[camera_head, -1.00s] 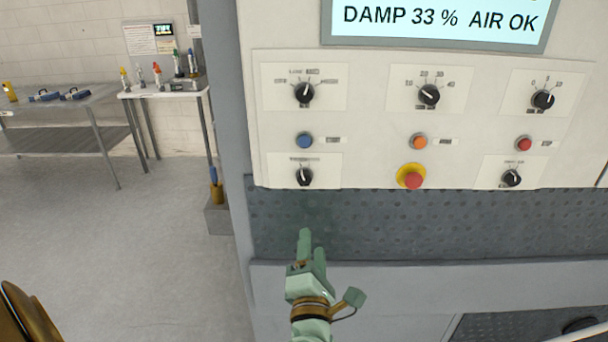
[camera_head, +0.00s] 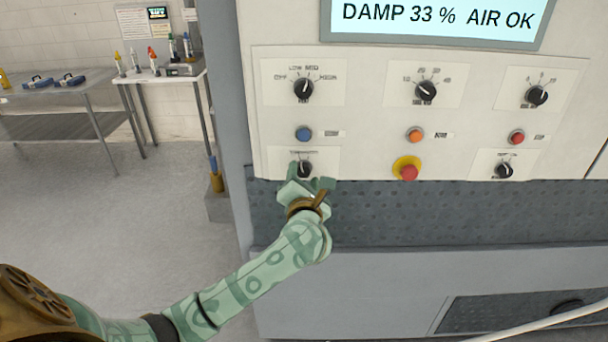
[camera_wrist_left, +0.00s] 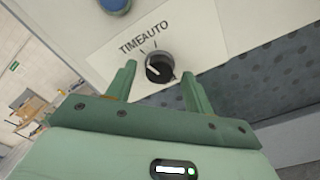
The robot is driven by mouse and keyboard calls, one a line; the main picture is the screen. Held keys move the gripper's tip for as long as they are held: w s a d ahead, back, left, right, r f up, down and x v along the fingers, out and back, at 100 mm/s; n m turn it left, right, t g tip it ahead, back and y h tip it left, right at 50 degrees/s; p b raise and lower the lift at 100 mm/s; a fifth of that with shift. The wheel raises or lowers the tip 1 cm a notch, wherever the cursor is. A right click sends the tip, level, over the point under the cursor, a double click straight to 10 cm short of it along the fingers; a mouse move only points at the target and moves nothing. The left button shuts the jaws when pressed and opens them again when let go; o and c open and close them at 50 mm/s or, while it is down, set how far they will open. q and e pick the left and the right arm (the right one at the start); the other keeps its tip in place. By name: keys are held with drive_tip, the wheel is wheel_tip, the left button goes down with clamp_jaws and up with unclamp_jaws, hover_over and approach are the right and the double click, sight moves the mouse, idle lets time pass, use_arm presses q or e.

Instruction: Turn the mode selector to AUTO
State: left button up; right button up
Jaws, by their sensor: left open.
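The mode selector (camera_head: 305,169) is a black round knob on a white plate at the panel's lower left. In the left wrist view the knob (camera_wrist_left: 159,67) sits below the printed words TIME and AUTO (camera_wrist_left: 157,37). Its pale pointer mark appears to lean toward the TIME side. My left gripper (camera_head: 311,176) is at the knob, partly covering its plate in the head view. In the left wrist view my left gripper (camera_wrist_left: 159,73) is open, with one finger on each side of the knob. Contact with the knob cannot be told. My right gripper is out of view.
A blue button (camera_head: 304,134) is above the selector, and another knob (camera_head: 304,88) is higher. A red button on a yellow ring (camera_head: 407,170) is to the right. A dark dimpled strip (camera_head: 430,212) runs below the panel. Open floor lies to the left.

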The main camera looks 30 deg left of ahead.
use_arm(q)
drive_tip(key=shift+w+a, duration=0.3)
drive_tip(key=shift+w, duration=0.1)
drive_tip(key=c, duration=1)
drive_tip(key=shift+o, duration=0.2)
drive_tip(key=m+p, duration=0.1)
drive_tip(key=p, duration=0.1)
drive_tip(key=m+p, duration=0.2)
drive_tip(key=p, duration=0.1)
drive_tip(key=m+p, duration=0.2)
drive_tip(key=p, duration=0.1)
drive_tip(key=shift+r, duration=0.25)
drive_tip(key=shift+f+m+p, duration=0.25)
drive_tip(key=shift+m+p, duration=1.25)
drive_tip(key=shift+m, duration=0.1)
drive_tip(key=o, duration=1)
drive_tip(key=shift+d, duration=0.1)
drive_tip(key=shift+c, duration=0.2)
